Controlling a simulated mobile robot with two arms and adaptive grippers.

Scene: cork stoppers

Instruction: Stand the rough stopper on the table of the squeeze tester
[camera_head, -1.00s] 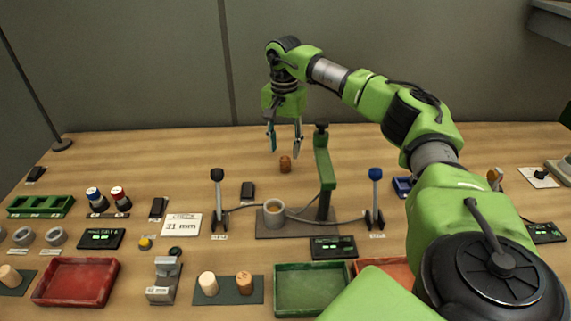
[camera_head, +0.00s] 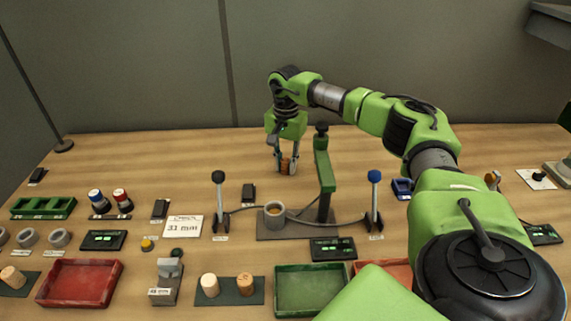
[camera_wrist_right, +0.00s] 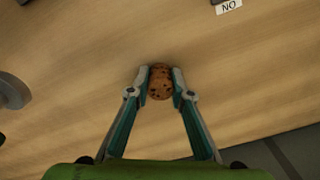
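The rough stopper (camera_head: 287,169), brown with dark pits, stands on the wooden table behind the squeeze tester. In the right wrist view the speckled top of the stopper (camera_wrist_right: 160,82) shows between the fingertips. My right gripper (camera_head: 287,167) points down with a finger on each side of the stopper. The fingers look closed against it, and no lift off the table shows. The squeeze tester has a green upright (camera_head: 324,175) on a dark base plate. A grey round cup-like piece (camera_head: 274,215) with a tan inside sits on that plate. My left gripper is out of view.
Levers with a black knob (camera_head: 218,177) and a blue knob (camera_head: 375,177) flank the tester. In front are a dark pad with two corks (camera_head: 228,292), a green tray (camera_head: 310,267) and a red tray (camera_head: 78,262). The back of the table is mostly clear.

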